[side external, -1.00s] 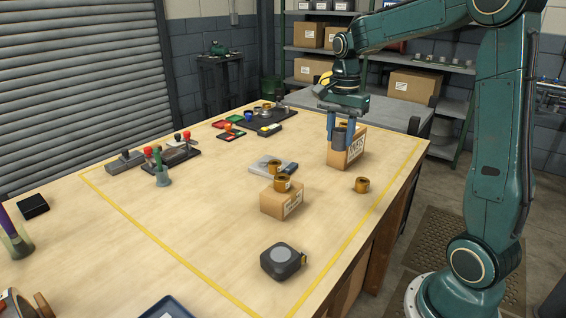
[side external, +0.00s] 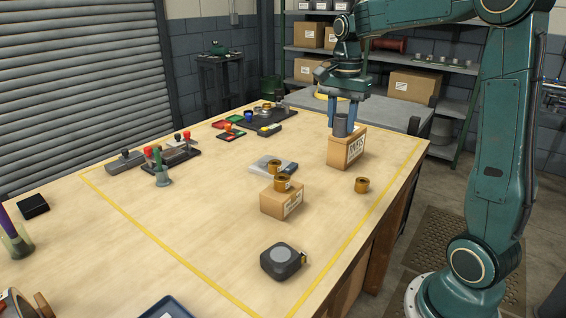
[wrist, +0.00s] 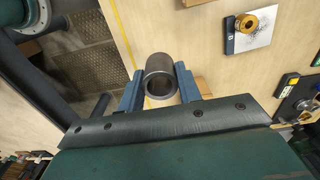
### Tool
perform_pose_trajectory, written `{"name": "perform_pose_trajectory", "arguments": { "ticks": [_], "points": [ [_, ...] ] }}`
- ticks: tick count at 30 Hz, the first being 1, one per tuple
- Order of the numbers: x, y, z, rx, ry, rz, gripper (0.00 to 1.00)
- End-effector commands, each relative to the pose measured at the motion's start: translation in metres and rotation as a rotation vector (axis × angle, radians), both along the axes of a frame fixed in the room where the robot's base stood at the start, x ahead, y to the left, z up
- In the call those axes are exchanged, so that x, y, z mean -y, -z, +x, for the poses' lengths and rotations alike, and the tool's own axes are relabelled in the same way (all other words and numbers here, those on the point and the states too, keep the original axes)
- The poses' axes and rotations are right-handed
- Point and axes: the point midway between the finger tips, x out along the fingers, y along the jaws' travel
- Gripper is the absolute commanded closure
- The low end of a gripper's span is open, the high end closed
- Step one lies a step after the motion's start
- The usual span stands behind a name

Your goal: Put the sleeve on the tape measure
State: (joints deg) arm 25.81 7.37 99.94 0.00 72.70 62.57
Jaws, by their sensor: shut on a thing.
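The sleeve is a dark grey hollow cylinder (side external: 341,125), upright at the top of a cardboard box. My gripper (side external: 342,123) points down and is shut on it. In the wrist view the sleeve (wrist: 160,70) sits between my two blue fingers (wrist: 158,88), its open round end facing the camera. I cannot tell how far its lower end is from the box. The tape measure (side external: 283,261) is a black rounded case with a grey disc on top and a bit of yellow at its right side. It lies on the table at the front, well away from my gripper.
The labelled box (side external: 346,150) is under my gripper. A smaller box (side external: 281,202) carries a brass ring (side external: 283,183). Another brass ring (side external: 362,185) stands on the table. A grey plate (side external: 262,164) with a brass piece lies behind. The table around the tape measure is largely clear.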

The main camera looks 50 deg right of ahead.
Motion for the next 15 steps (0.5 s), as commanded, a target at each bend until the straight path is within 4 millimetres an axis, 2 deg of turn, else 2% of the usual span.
{"name": "perform_pose_trajectory", "arguments": {
  "ticks": [8,15],
  "points": [
    [-0.019,-0.003,0.005,0.002,-0.053,-0.001,0.94],
    [-0.064,-0.01,0.014,0.002,-0.176,-0.001,0.94]
  ]
}}
